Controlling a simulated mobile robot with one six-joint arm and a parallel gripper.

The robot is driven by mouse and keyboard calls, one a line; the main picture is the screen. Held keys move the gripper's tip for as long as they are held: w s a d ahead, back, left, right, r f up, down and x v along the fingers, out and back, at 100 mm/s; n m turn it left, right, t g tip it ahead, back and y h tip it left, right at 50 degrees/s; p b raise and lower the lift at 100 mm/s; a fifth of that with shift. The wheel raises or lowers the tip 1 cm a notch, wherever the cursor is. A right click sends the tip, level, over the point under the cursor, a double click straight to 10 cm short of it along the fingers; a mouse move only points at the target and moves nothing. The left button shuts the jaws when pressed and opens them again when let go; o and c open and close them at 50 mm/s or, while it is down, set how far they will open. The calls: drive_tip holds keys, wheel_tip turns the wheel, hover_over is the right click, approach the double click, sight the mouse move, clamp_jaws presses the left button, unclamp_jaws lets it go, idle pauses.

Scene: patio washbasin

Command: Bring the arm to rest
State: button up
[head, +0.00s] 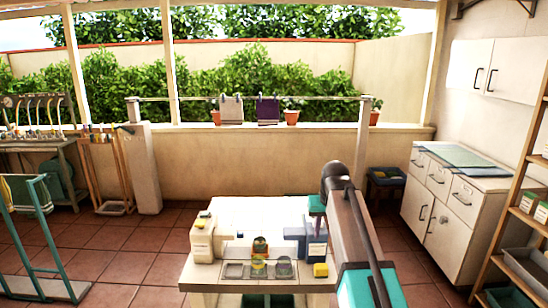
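My arm (350,222) rises from the lower right and bends at a dark joint in front of the basin table. A small teal piece (316,205) hangs just left of that joint and looks like part of my arm's end. My gripper's fingers cannot be made out, so I cannot tell whether they are open or holding anything. The pale table (258,212) stands in front of me. Part of its right side is hidden behind my arm.
On the table are a white dispenser (203,243), a dark blue one (314,246), a yellow block (320,270), an amber-topped jar (260,250) and a grey round item (284,268). A cabinet (450,215) and shelf rack (512,200) stand right.

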drive_tip(key=s+f+g, duration=0.2)
drive_tip(key=s+f, duration=0.4)
drive_tip(key=f, duration=0.6)
drive_tip(key=s+f+g, duration=0.2)
drive_tip(key=s+f, duration=0.4)
drive_tip(key=f, duration=0.6)
drive_tip(key=s+f+g, duration=0.2)
drive_tip(key=s+f, duration=0.4)
drive_tip(key=f, duration=0.6)
drive_tip(key=s+f+g, duration=0.1)
drive_tip(key=s+f, duration=0.5)
drive_tip(key=s, duration=0.4)
drive_tip(key=s+f+g, duration=0.1)
drive_tip(key=s+f, duration=0.5)
drive_tip(key=s, duration=0.5)
drive_tip(key=s+f+g, duration=0.1)
drive_tip(key=s+f, duration=0.5)
drive_tip(key=s, duration=0.4)
drive_tip(key=shift+s+f, duration=0.15)
drive_tip(key=shift+f, duration=0.1)
